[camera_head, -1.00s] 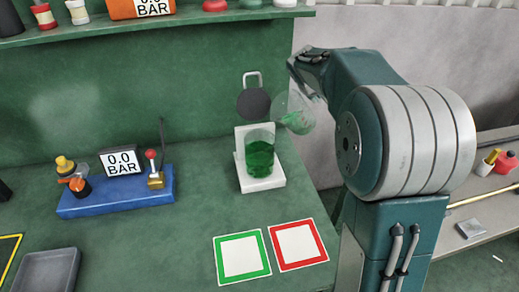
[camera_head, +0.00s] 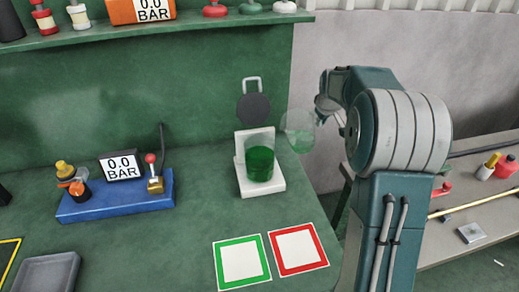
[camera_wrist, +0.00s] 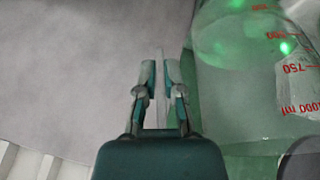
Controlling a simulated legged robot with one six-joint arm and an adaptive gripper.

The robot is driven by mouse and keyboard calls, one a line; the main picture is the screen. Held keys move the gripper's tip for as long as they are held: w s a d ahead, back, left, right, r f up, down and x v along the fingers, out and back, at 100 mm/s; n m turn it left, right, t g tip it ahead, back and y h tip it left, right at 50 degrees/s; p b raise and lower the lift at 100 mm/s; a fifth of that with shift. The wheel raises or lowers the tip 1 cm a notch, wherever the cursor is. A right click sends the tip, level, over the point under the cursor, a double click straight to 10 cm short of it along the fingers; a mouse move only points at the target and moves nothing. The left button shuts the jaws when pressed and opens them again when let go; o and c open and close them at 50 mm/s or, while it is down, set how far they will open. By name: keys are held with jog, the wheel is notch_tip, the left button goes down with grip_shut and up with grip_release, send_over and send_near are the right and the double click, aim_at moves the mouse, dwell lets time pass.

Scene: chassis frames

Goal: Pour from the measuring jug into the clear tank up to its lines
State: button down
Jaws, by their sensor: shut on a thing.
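The clear tank (camera_head: 260,142) stands on a white stand in the head view. Dark green liquid (camera_head: 261,165) fills its lower part; its lines are too small to make out. The measuring jug (camera_head: 298,120) is held up to the right of the tank, apart from it, and looks near upright with some green liquid low inside. The wrist view shows the jug's clear wall (camera_wrist: 245,100) at the right, with red marks reading 750 and 1000 ml upside down. My gripper (camera_wrist: 160,70) is shut on the jug's handle, on the jug's right side in the head view (camera_head: 329,108).
The white stand (camera_head: 262,188) has a dark disc (camera_head: 253,108) behind it. Green-framed (camera_head: 242,261) and red-framed (camera_head: 299,247) squares lie in front. A blue gauge base (camera_head: 120,198) sits left. A shelf (camera_head: 200,22) runs above; a lower bench (camera_head: 485,210) stands right.

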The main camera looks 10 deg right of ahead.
jog(key=shift+d+f+y+b, duration=0.95)
jog(key=shift+f+y, duration=0.65)
jog(key=shift+f, duration=0.5)
jog(key=shift+m+g, duration=0.4)
jog(key=shift+g, duration=0.1)
jog(key=r, duration=0.4)
jog(key=shift+w+r, duration=0.3)
jog(key=shift+r, duration=0.1)
